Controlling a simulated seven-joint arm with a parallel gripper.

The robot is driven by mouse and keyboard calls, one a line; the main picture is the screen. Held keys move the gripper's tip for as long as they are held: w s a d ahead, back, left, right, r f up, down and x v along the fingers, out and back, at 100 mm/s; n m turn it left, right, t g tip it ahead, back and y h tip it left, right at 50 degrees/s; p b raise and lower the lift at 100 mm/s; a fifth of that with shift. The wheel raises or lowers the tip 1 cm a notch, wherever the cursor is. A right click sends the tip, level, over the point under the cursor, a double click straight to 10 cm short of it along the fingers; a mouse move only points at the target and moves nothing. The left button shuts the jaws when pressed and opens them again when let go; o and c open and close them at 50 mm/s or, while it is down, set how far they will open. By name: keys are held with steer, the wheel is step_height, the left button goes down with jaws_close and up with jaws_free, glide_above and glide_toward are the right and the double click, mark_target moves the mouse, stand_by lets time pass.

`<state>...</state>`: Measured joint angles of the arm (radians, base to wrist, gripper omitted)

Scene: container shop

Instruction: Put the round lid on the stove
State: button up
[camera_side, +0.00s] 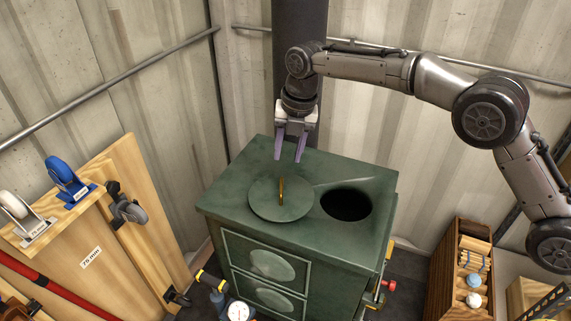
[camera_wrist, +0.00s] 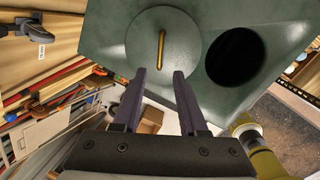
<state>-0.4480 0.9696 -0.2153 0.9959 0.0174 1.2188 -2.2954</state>
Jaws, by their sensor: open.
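The round green lid (camera_side: 262,204) lies flat on the left part of the green stove's top (camera_side: 325,248), beside an open dark round hole (camera_side: 347,204). What is under the lid is hidden. An upright brass handle (camera_side: 281,191) stands at the lid's middle. In the wrist view, the lid (camera_wrist: 187,35) with its brass handle (camera_wrist: 160,48) is ahead of the fingertips, with the hole (camera_wrist: 234,57) to its right. My gripper (camera_side: 289,158) is open and empty, above the stove's back part, apart from the handle. Its two purple fingers also show in the wrist view (camera_wrist: 159,74).
A dark stovepipe (camera_side: 300,30) rises behind the stove, close to my gripper. A wooden board with casters (camera_side: 125,215) stands at the left. A wooden rack (camera_side: 447,270) stands at the right. The stove top around the lid is clear.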

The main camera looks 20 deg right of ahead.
steer(key=shift+s+d+r, duration=0.1)
steer(key=shift+r, duration=0.5)
steer(key=s+d+r+m+t, duration=0.2)
steer(key=s+d+r+m, duration=1.25)
steer(key=d, duration=0.25)
steer(key=s+d+f+m, duration=0.2)
steer(key=s+m, duration=0.3)
steer(key=s, duration=0.3)
steer(key=s+d+f+m+t, duration=0.1)
steer(key=s+d+f+m, duration=0.1)
steer(key=s+d+m, duration=0.3)
steer(key=s+d+f+m+h, duration=0.1)
steer(key=s+d+f+m, duration=0.1)
steer(key=s+m, duration=0.5)
steer(key=s+d, duration=0.1)
steer(key=s, duration=0.4)
steer(key=shift+s+d+f+t, duration=0.2)
steer(key=shift+t, duration=0.2)
